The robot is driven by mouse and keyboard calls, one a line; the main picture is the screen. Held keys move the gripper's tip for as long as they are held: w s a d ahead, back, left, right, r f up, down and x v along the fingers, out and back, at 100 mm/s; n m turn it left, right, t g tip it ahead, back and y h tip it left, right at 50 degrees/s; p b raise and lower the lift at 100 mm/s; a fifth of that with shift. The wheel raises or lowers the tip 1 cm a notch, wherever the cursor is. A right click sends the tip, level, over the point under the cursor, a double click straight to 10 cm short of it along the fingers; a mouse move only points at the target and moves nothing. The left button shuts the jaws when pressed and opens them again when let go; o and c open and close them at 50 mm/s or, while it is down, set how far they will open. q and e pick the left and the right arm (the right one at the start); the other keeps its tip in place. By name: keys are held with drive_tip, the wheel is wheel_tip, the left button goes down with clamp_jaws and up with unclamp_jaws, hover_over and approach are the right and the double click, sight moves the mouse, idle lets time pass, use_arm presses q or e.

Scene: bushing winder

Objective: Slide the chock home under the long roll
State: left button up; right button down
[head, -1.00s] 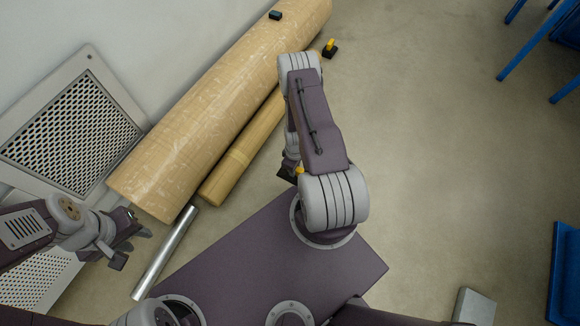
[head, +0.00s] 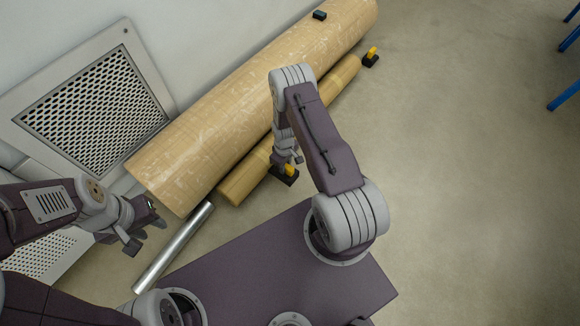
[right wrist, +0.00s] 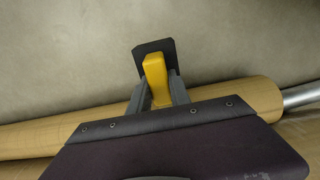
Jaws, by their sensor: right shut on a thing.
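A long, large tan roll (head: 215,125) lies on the floor along the wall. A thinner tan roll (head: 239,182) lies parallel along its near side. My right gripper (head: 286,165) is shut on the yellow grip of a black-based chock (head: 288,173), beside the thinner roll near its close end. The right wrist view shows the fingers around the yellow grip (right wrist: 155,75) and the dark base beyond. Whether the chock touches the roll cannot be told. A second yellow-and-black chock (head: 371,58) stands at the thinner roll's far end. My left gripper (head: 146,230) is open and empty at left.
A silver tube (head: 174,248) lies on the floor near the rolls' close end. A perforated panel (head: 90,110) leans on the wall at left. A small dark block (head: 319,15) sits on the large roll. Floor at right is clear; blue legs (head: 563,95) stand at far right.

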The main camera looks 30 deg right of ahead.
drive_tip(key=shift+r, duration=0.1)
drive_tip(key=shift+f+b, duration=2.1)
drive_tip(key=shift+f, duration=0.85)
drive_tip(key=shift+w+a+b, duration=0.35)
drive_tip(key=shift+w+b, duration=0.2)
drive_tip(key=shift+w, duration=0.3)
drive_tip(key=shift+w+a+b, duration=0.3)
drive_tip(key=shift+w+b, duration=0.25)
drive_tip(key=shift+w, duration=0.25)
drive_tip(key=c, duration=1.1)
unclamp_jaws()
wheel_tip(320, 180, up, 9)
drive_tip(key=p, duration=0.7)
